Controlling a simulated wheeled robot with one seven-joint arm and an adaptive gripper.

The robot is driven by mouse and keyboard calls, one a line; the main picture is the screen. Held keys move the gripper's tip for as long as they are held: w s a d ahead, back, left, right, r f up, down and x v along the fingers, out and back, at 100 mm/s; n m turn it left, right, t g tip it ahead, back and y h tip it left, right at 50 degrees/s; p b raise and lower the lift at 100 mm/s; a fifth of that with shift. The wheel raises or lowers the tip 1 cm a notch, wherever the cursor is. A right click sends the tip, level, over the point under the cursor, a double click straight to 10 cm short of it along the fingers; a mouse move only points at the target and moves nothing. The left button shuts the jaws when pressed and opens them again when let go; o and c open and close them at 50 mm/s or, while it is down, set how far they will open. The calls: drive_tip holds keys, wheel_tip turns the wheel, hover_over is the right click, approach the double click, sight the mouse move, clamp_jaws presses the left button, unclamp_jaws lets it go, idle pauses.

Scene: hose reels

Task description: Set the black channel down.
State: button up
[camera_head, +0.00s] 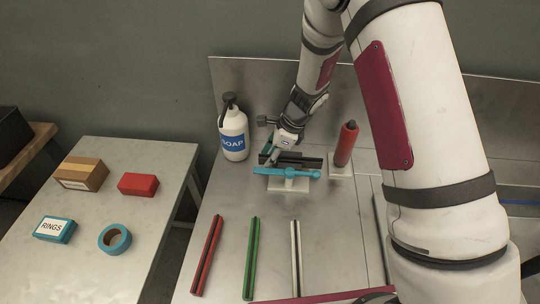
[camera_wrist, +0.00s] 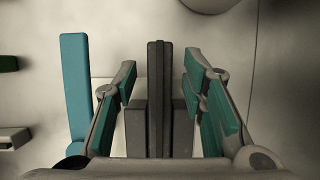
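The black channel (camera_wrist: 159,85) lies lengthwise between the fingers of my gripper (camera_wrist: 159,75) in the wrist view. Both fingers, with teal pads, stand apart from it, with a gap on each side. Grey blocks flank the channel's near part; whether it rests on them I cannot tell. In the head view my gripper (camera_head: 272,157) is low over the back of the metal table, at the left end of the dark channel (camera_head: 304,159). A blue lever (camera_head: 287,172) on a white base is just in front of it and partly hides what lies beneath.
A soap bottle (camera_head: 233,135) stands left of my gripper and a red cylinder (camera_head: 346,145) on a white base right. Red (camera_head: 207,255), green (camera_head: 252,258) and white (camera_head: 295,258) channels lie in front. A side table (camera_head: 90,215) holds boxes and a tape roll (camera_head: 115,239).

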sight(290, 157)
drive_tip(key=w+v, duration=0.1)
drive_tip(key=v, duration=1.3)
drive_tip(key=shift+s+d+b, duration=0.15)
drive_tip(key=shift+s+b, duration=0.25)
drive_tip(key=shift+b, duration=0.05)
